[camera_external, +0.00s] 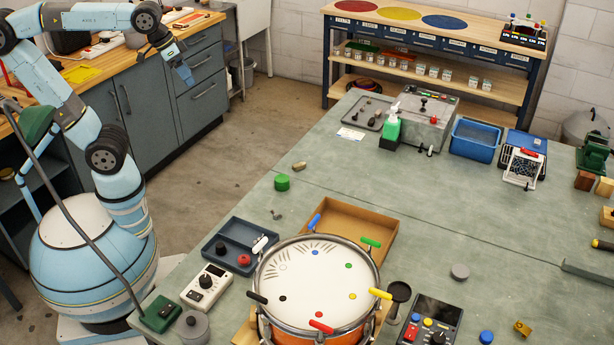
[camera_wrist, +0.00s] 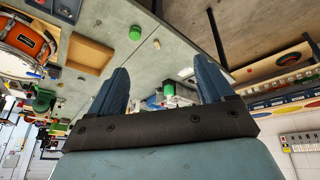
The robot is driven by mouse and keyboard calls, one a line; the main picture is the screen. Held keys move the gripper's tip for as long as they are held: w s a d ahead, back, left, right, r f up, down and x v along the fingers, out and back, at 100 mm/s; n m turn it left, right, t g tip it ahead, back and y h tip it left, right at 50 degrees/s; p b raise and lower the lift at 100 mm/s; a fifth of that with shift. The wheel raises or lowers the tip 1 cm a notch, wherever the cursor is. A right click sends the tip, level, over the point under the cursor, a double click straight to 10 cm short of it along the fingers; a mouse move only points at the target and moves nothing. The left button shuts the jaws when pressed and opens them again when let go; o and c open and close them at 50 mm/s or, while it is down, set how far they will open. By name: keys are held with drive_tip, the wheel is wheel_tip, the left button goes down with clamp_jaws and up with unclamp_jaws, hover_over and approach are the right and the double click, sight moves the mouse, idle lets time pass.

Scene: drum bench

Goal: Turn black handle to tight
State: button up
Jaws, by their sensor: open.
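The drum (camera_external: 313,285) stands at the near edge of the grey-green bench, with a white head and an orange shell. Colored handles sit around its rim. The black handle (camera_external: 257,297) is at the left side of the rim, next to a black dot on the head. My gripper (camera_external: 187,72) is raised at the upper left, in front of the grey cabinet and far from the drum. In the wrist view my gripper (camera_wrist: 160,90) has its two blue fingers wide apart with nothing held between them.
Left of the drum are a dark tray (camera_external: 241,245), a white control box (camera_external: 207,287) and a green block (camera_external: 163,314). A cardboard tray (camera_external: 384,250) lies behind it. A black panel (camera_external: 430,322) is at right. Mid-bench is mostly clear.

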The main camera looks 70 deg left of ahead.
drive_tip(key=w+d+r+n+g, duration=0.1)
drive_tip(key=w+d+r, duration=0.5)
drive_tip(key=w+d, duration=0.3)
drive_tip(key=w+d+r+n+g, duration=0.15)
drive_tip(key=w+d, duration=0.35)
drive_tip(key=d, duration=0.8)
drive_tip(key=w+d+r+n+g, duration=0.15)
drive_tip(key=w+d, duration=0.35)
drive_tip(key=d, duration=0.9)
drive_tip(key=n+g, duration=0.1)
drive_tip(key=n, duration=0.3)
hover_over(257, 296)
wheel_tip(257, 296, down, 14)
drive_tip(key=f, duration=0.1)
drive_tip(key=shift+y, duration=0.3)
wheel_tip(257, 296, down, 13)
drive_tip(key=shift+r, duration=0.1)
drive_tip(key=c, duration=1)
